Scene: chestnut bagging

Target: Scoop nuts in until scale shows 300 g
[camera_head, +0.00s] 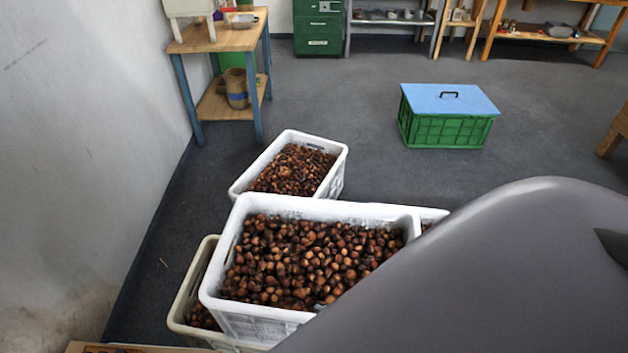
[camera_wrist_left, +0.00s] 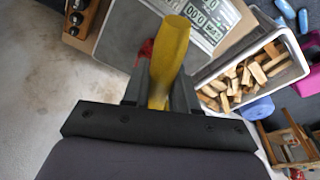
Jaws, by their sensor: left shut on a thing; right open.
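My left gripper (camera_wrist_left: 161,75) is shut on a yellow handle (camera_wrist_left: 172,42) in the left wrist view. A bit of red shows behind the handle; the rest of the held tool is hidden. A scale (camera_wrist_left: 122,32) with lit green displays (camera_wrist_left: 205,18) lies beyond the fingers; the digits look like zeros but are not fully readable. In the head view a white crate (camera_head: 235,325) of chestnuts (camera_head: 300,260) stands at the lower middle. My right gripper's fingers do not show; a large grey part of me covers the lower right.
Behind stands another white crate (camera_head: 333,182) of nuts. A cream crate (camera_head: 190,290) is partly under the front one. A green crate with blue lid (camera_head: 450,100) is farther back, with open floor around. In the wrist view a grey bin (camera_wrist_left: 295,68) holds wooden blocks.

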